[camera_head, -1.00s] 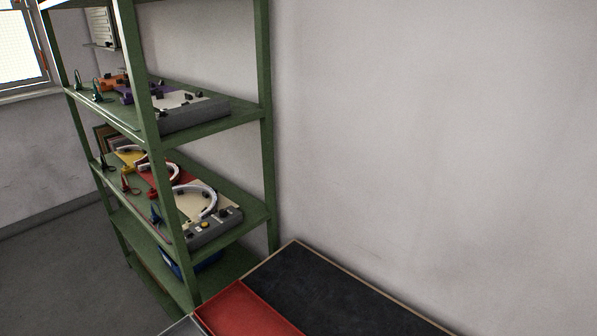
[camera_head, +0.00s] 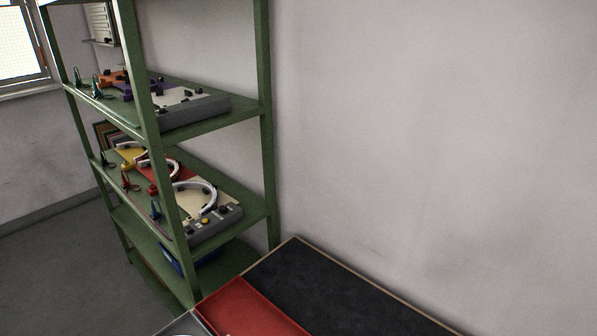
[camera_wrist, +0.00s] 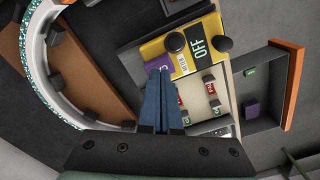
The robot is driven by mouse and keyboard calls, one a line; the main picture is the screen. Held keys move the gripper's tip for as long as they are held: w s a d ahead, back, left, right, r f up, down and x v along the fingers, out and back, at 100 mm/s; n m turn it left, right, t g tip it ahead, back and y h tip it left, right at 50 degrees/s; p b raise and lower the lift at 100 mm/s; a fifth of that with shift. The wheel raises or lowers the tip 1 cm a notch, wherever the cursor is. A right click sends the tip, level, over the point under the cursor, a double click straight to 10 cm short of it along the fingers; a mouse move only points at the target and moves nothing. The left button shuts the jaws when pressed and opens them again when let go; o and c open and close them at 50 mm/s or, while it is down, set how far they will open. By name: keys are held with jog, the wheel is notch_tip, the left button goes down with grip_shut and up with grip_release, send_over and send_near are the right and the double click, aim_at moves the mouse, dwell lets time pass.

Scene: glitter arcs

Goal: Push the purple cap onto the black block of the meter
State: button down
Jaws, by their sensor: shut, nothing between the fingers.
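In the wrist view, my gripper (camera_wrist: 161,76) has its two blue fingers together, with nothing held between them. A small purple piece with a pale mark, which looks like the purple cap (camera_wrist: 157,66), lies right at the fingertips. The fingers partly hide it, and I cannot tell whether they touch it. It is beside the yellow face of the meter (camera_wrist: 183,64), which has black knobs and an OFF label. The black block under or near the cap cannot be made out. My gripper does not show in the head view.
A second purple block (camera_wrist: 251,107) sits in an orange-edged tray (camera_wrist: 295,87) at right. Red-and-white parts (camera_wrist: 212,89) lie between. A glittery white arc (camera_wrist: 36,62) curves at left. The head view shows a green shelf (camera_head: 247,118) with devices and a dark-topped table (camera_head: 320,290).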

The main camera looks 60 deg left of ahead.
notch_tip(320, 180, up, 6)
jog(key=p, duration=0.5)
jog(key=shift+p, duration=0.4)
